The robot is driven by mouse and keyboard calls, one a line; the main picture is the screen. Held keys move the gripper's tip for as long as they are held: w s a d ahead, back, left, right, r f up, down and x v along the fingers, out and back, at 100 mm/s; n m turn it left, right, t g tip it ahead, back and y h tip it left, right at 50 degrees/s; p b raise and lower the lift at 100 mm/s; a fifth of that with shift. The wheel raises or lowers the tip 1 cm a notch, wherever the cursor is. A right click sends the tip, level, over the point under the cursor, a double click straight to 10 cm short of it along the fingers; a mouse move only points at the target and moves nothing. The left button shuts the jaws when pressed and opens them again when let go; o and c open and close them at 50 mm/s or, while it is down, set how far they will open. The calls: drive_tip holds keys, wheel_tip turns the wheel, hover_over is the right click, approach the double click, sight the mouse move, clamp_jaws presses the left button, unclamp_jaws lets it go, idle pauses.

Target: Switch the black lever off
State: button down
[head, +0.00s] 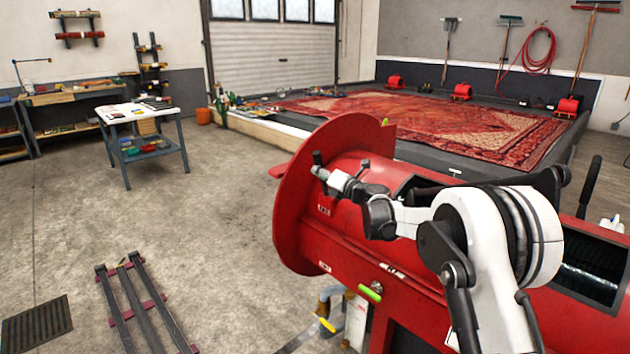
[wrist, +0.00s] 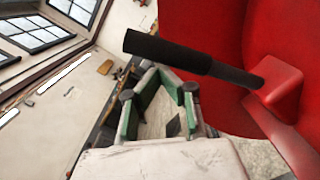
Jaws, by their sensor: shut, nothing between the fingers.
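The black lever (wrist: 185,58) shows in the wrist view as a thick dark bar. It comes out of a red block (wrist: 280,88) on the red machine and reaches left across the picture. My gripper (wrist: 158,73) has green-lined fingers, shut and empty, with the tips close to the lever's underside in the picture; I cannot tell whether they touch it. In the head view my gripper (head: 321,172) is at the round red flange of the red machine (head: 345,262). A small dark piece there may be the lever or a fingertip.
A lime-green handle (head: 370,292) sits on the machine's front. A black upright handle (head: 590,186) stands at the right. A dark rack (head: 135,300) lies on the floor at left. A table (head: 140,112) and a red rug (head: 440,122) are behind. Floor between is clear.

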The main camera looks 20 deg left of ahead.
drive_tip(key=shift+w+d+r, duration=0.3)
drive_tip(key=shift+w, duration=0.3)
drive_tip(key=shift+w+d+r, duration=0.25)
drive_tip(key=shift+w, duration=0.35)
drive_tip(key=shift+w+d, duration=0.1)
drive_tip(key=shift+w, duration=0.05)
approach(322, 165)
drive_tip(key=s, duration=0.5)
drive_tip(key=shift+w+a+f, duration=0.15)
drive_tip(key=shift+a+f, duration=0.15)
drive_tip(key=shift+f, duration=0.05)
